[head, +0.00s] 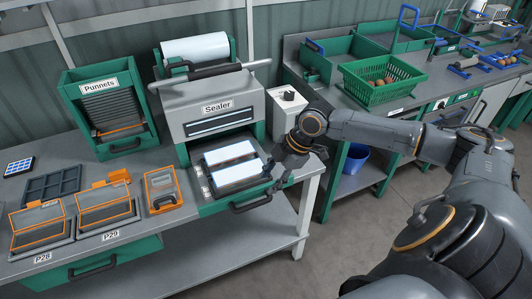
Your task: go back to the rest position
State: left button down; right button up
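My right gripper (277,177) hangs at the right edge of the sealer's pulled-out drawer, at the end of my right arm, which comes in from the right. Its dark fingers look spread, with nothing seen between them. The drawer's black handle (251,203) is just below and left of the fingers, apart from them. The sealer (215,105) is a grey and green machine with a film roll on top. Its drawer (214,207) is out and holds two white-topped punnets (237,173) side by side. My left gripper is not in view.
Left of the sealer stand a punnet dispenser (72,92), an orange-edged box (163,190), and open-lidded punnets at P28 (38,225) and P29 (104,205). A grey control box (287,103) stands behind my gripper. A green crate (350,83) holds tomatoes on the right bench.

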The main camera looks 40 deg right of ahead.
jog(key=shift+f, duration=0.1)
jog(key=s+a+f+m, duration=0.3)
jog(key=s+a+f, duration=0.25)
jog(key=a, duration=0.35)
jog(key=s+a+f+m, duration=0.3)
jog(key=s+a+f, duration=0.1)
jog(key=s+a, duration=0.4)
jog(key=s+d+m+h, duration=0.35)
jog(key=s+m, duration=0.25)
jog(key=m, duration=0.2)
notch_tip(320, 180, down, 29)
jog(key=s+g+b, duration=0.1)
jog(key=s+b, duration=0.1)
jog(key=s+d+f+g+b, duration=0.1)
jog(key=s+d+f, duration=0.1)
jog(key=s+f, duration=1.4)
jog(key=shift+s+d+f+n, duration=0.15)
jog(key=shift+d+n, duration=0.15)
jog(key=shift+d, duration=0.1)
